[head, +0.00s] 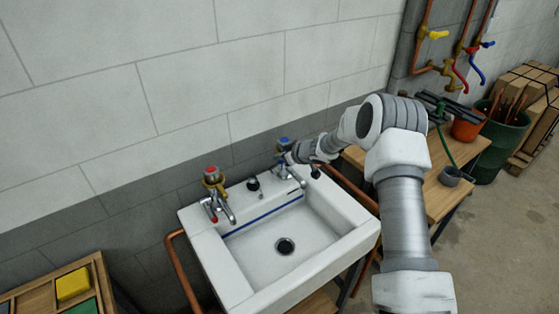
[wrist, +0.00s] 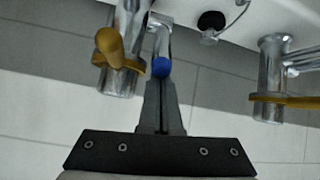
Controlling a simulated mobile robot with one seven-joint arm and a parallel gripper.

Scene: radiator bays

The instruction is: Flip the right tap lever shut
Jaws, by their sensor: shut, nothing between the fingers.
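The right tap (head: 284,146) stands at the back right of the white sink and has a blue mark on top. My gripper (head: 292,157) is beside it, on its right, and partly hides it. In the wrist view the right tap's chrome and brass body (wrist: 125,50) is left of my fingers. A chrome lever with a blue ball end (wrist: 161,67) lies straight ahead of my shut, empty fingertips (wrist: 161,84). The ball is at the tips; I cannot tell whether they touch. The left tap (head: 214,190), with red marks, also shows at right in the wrist view (wrist: 271,70).
The sink (head: 235,283) has an open basin with a drain and a dark plug (head: 254,186) on its back ledge. The tiled wall (head: 180,95) is close behind the taps. A wooden bench (head: 440,195) with an orange pot (head: 467,126) stands to the right.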

